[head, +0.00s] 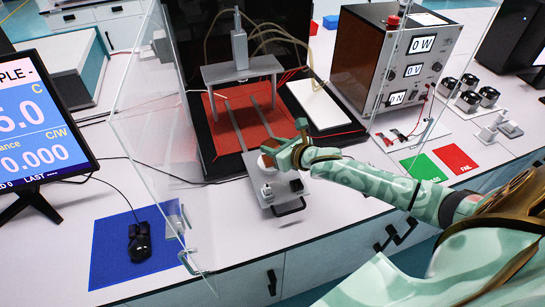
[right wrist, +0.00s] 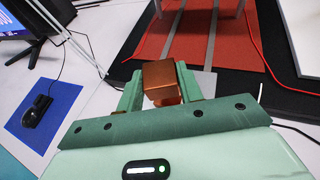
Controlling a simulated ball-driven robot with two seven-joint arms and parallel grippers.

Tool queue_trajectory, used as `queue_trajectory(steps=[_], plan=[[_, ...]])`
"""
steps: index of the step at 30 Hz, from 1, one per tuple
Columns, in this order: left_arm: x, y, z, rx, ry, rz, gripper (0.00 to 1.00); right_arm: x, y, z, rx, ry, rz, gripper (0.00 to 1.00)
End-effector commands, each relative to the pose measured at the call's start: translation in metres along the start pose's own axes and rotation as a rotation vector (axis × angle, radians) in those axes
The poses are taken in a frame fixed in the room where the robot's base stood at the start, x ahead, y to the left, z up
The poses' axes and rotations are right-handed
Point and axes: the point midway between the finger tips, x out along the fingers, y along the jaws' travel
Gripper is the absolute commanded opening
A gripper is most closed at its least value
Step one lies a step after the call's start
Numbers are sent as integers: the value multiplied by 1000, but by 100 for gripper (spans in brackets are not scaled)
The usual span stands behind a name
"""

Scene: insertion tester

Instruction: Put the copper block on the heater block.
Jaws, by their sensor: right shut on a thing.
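The copper block (right wrist: 165,80) sits between the two green fingers of my right gripper (right wrist: 160,92) in the right wrist view. The gripper is shut on it. In the head view my right gripper (head: 282,153) is over the back part of a grey sliding plate (head: 285,200) with a black front handle. Only a small copper-coloured part of the block (head: 268,159) shows there beside the fingers. I cannot clearly make out the heater block; the gripper covers part of the plate. I cannot tell whether the copper block touches anything below. My left gripper is not in view.
Behind the plate lies a red mat (head: 222,135) with grey rails, under a silver bridge (head: 241,70). Clear panels (head: 150,120) stand open at the left. A power unit (head: 400,65) stands right. A mouse (head: 139,243) lies on a blue mat (head: 112,250).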

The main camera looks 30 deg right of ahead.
Motion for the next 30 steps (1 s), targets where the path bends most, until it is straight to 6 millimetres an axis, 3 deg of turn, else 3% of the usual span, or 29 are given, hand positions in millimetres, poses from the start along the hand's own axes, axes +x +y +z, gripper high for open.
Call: queue_trajectory(steps=[9, 20, 21, 23, 30], plan=[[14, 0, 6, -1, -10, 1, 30, 21, -2, -31, 2, -2, 0, 0], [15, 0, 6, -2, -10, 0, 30, 22, -2, -33, 0, -3, 0, 0], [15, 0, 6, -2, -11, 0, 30, 22, -2, -36, 0, 0, 0, 39], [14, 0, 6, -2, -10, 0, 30, 21, -2, -35, 0, -1, 0, 56], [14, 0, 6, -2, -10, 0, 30, 21, -2, -35, -1, -1, 0, 58]])
